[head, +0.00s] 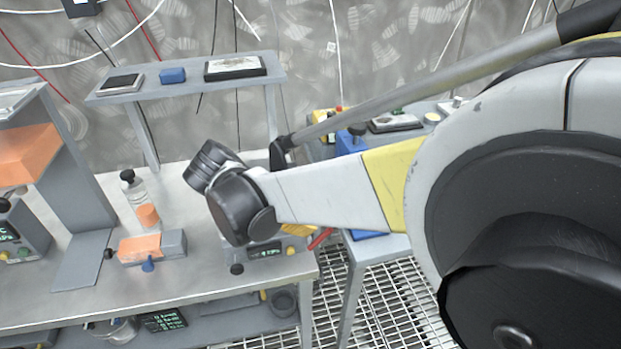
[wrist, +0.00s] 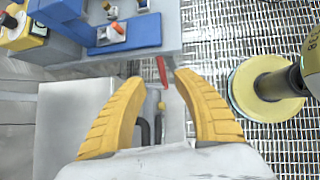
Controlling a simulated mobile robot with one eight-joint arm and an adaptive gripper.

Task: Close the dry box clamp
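My gripper (wrist: 160,78) shows in the wrist view as two curved yellow fingers, spread apart and empty. In the head view my arm's wrist hides most of it. A red lever-like part (wrist: 161,70) appears near the gap between the fingertips in the wrist view, beyond them. A red part (head: 320,238) also shows beside my wrist in the head view, at the right end of the bench. I cannot tell whether it is the clamp, or whether the fingers touch it. No dry box can be made out for certain.
A steel bench (head: 200,285) holds a bottle (head: 135,190), an orange-and-grey block (head: 150,246) and a raised shelf (head: 190,88). A second table with a blue unit (head: 352,140) stands behind my arm. Metal grating (head: 390,300) covers the floor. A blue tray (wrist: 125,38) shows in the wrist view.

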